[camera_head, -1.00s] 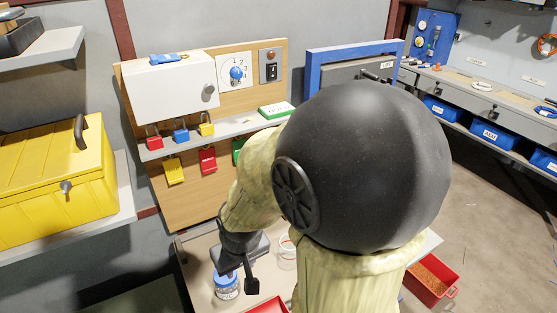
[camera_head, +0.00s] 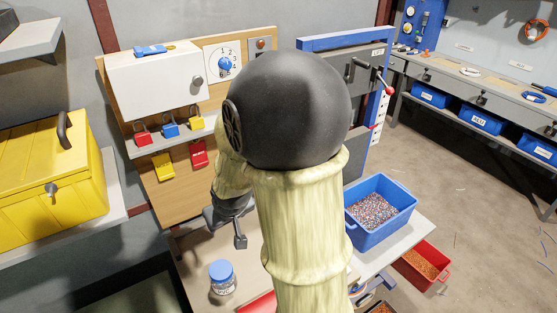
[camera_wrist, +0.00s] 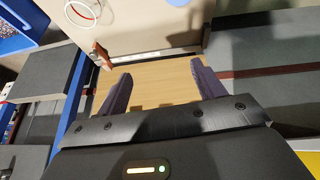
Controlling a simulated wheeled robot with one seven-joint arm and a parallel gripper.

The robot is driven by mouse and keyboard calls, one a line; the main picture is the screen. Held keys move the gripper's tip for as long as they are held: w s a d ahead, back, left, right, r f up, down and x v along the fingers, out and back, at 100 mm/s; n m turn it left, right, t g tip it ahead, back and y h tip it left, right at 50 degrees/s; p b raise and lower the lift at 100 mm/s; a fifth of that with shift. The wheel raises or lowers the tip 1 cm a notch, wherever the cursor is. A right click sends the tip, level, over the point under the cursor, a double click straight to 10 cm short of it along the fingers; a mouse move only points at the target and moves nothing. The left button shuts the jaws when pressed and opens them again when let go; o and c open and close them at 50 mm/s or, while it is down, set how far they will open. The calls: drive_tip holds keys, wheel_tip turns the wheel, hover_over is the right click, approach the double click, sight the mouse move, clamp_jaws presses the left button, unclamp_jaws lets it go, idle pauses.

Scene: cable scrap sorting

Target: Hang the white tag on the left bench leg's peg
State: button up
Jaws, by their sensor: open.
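My gripper (camera_wrist: 160,72) is open in the wrist view, its two dark fingers apart with nothing between them. In the head view my gripper (camera_head: 240,241) is partly hidden by my arm, over the left part of the pale bench (camera_head: 192,262). I cannot make out the white tag in any view. The left bench leg and its peg are not clear; a small reddish-brown piece (camera_wrist: 101,54) shows by the bench edge in the wrist view, and I cannot tell what it is. A thin white ring (camera_wrist: 83,12) lies on the bench there.
A blue-lidded jar (camera_head: 222,277) stands on the bench. A blue bin of granules (camera_head: 379,205) is to the right, with a red bin (camera_head: 421,263) below it. A wooden board (camera_head: 177,200) with padlocks and coloured tags stands behind. A yellow box (camera_head: 50,190) is at left.

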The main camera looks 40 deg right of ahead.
drive_tip(key=w+d+f+t, duration=0.2)
drive_tip(key=w+d+t, duration=0.2)
drive_tip(key=w+d, duration=0.65)
drive_tip(key=w+d+f+t, duration=0.2)
drive_tip(key=w+d+t, duration=0.2)
drive_tip(key=d, duration=0.4)
drive_tip(key=w+d+f+t, duration=0.1)
drive_tip(key=w+d+t, duration=0.2)
drive_tip(key=d, duration=0.6)
drive_tip(key=shift+w+d+f+m+t, duration=0.3)
drive_tip(key=shift+w+f+t, duration=0.05)
drive_tip(key=shift+t, duration=0.55)
drive_tip(key=shift+d, duration=0.1)
drive_tip(key=shift+w, duration=0.15)
drive_tip(key=w+b, duration=0.2)
drive_tip(key=w, duration=0.7)
drive_tip(key=shift+w+d, duration=0.25)
drive_tip(key=shift+w, duration=0.05)
